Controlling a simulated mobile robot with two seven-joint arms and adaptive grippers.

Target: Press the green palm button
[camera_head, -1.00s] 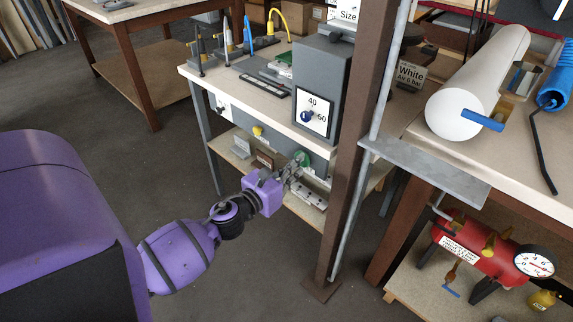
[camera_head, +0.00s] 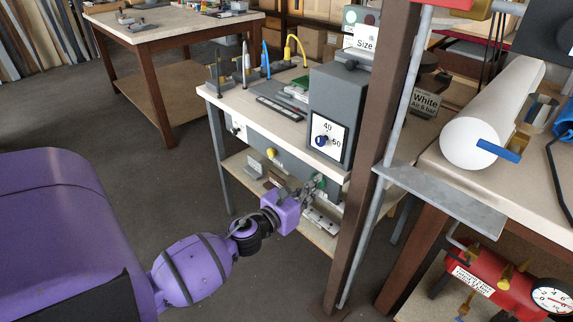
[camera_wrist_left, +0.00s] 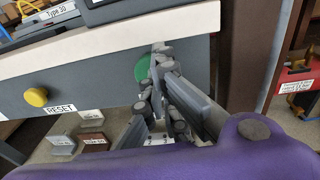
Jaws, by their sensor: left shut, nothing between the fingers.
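The green palm button (camera_head: 322,181) is on the grey front panel under the bench top. In the head view it is mostly hidden behind my left gripper. In the left wrist view the green button (camera_wrist_left: 142,68) shows as a round green edge beside the fingers, which cover its right part. My left gripper (camera_head: 313,187) is shut and empty, its fingertips in front of the button. The fingers also show in the left wrist view (camera_wrist_left: 160,52). I cannot tell whether they touch the button. My right gripper is in neither view.
A yellow knob (camera_wrist_left: 36,97) marked RESET is left of the button on the same panel. A dial box (camera_head: 335,100) stands on the bench top (camera_head: 225,99). A brown post (camera_head: 378,140) rises close to the right of my gripper. A lower shelf (camera_head: 237,166) holds small blocks.

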